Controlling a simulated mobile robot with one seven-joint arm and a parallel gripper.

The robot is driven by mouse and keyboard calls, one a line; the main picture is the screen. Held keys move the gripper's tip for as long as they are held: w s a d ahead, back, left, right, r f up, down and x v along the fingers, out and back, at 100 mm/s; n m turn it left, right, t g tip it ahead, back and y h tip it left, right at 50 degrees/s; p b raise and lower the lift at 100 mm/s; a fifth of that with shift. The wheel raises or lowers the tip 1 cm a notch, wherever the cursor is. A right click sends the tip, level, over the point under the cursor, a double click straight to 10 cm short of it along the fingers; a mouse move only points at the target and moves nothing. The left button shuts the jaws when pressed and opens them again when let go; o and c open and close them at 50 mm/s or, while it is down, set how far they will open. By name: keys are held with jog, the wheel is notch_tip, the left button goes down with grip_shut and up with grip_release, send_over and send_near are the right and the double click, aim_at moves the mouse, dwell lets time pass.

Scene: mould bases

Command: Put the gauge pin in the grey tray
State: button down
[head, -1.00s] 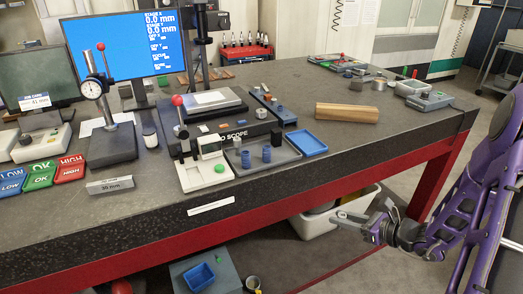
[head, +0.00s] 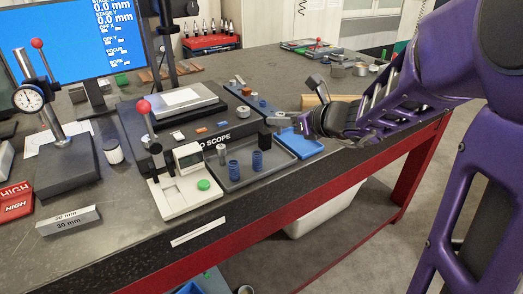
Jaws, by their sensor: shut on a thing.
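My gripper (head: 275,119) is over the bench at the near end of the dark rail (head: 258,106), behind the grey tray. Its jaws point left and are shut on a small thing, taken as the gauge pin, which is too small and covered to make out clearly. The grey tray (head: 279,162) lies at the bench's front, to the right of the white gauge stand. Two blue cylinders (head: 257,161) and a silver cylinder (head: 221,154) stand in or at the tray. My gripper is above and beyond the tray's back edge.
A blue tray (head: 303,146) adjoins the grey tray on the right, under my wrist. A dark block (head: 265,139) stands at the grey tray's back edge. The red-knobbed white gauge stand (head: 180,195) is close on the left. A wooden block (head: 313,101) is partly hidden behind my wrist.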

notch_tip(320, 180, down, 8)
jog(key=shift+r+b, duration=0.1)
jog(key=shift+b, duration=0.8)
jog(key=shift+f, duration=0.2)
jog(key=c, duration=0.7)
grip_release()
jog(key=shift+r, duration=0.15)
jog(key=shift+r, duration=0.15)
jog(key=p+v, duration=0.2)
jog(key=v, duration=1)
